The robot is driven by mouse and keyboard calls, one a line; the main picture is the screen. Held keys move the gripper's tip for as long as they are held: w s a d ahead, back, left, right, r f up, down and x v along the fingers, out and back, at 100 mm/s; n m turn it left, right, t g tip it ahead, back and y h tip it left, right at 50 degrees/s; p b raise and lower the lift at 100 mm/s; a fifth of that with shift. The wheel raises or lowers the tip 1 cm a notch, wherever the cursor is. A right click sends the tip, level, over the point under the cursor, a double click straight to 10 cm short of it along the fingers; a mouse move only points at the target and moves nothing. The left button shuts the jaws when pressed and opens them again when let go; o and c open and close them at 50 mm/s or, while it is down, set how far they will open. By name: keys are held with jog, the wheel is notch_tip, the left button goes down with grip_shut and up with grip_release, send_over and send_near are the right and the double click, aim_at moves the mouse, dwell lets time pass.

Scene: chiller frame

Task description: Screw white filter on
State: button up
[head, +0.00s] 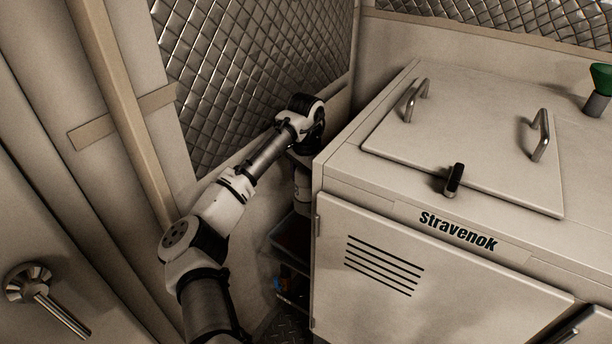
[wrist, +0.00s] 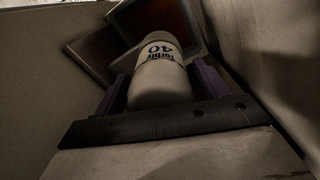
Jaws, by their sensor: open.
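In the wrist view, a white cylindrical filter (wrist: 160,52) with dark lettering and the number 40 lies between the two purple fingers of my gripper (wrist: 161,78). The fingers stand on either side of it and my gripper is open. I cannot tell whether either finger touches it. The filter's far end points toward a dark-framed brown panel or tray; whether it meets anything there is not clear. In the head view my arm reaches down into the gap left of the white cabinet, and the fingers and filter cannot be made out there.
The white cabinet (head: 375,245) marked "stravenok" closely bounds the gap on the right. A quilted metal wall panel (head: 250,70) stands behind and left. Low shelves with small dark items (head: 287,285) sit in the gap. The dark-framed brown tray (wrist: 165,20) is beyond the filter.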

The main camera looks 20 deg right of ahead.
jog(key=shift+r+n+p, duration=0.1)
jog(key=shift+n+p, duration=1.8)
jog(key=shift+n, duration=0.5)
jog(key=c, duration=1)
